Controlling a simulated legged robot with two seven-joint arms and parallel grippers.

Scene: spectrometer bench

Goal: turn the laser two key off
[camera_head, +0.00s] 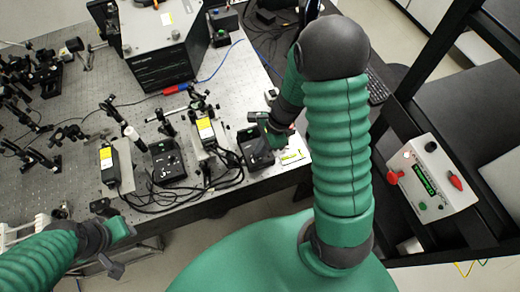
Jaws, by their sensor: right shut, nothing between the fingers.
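Two black laser control boxes sit near the front edge of the bench. One box (166,161) shows its knobs and small markings. The other box (252,148), further right, is partly covered by my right gripper (268,138). The gripper is shut and empty, with its fingertips at or just over that box. I cannot tell whether they touch it. The key on this box is not discernible. My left gripper (115,246) is low at the left, off the front of the bench and away from both boxes. Its finger opening is unclear.
Laser heads with yellow labels (205,130) (106,158) stand beside the boxes, with black cables in front. Optics mounts crowd the bench's left. A white label card (292,156) lies right of the right box. A grey panel with red knobs (428,178) is at far right.

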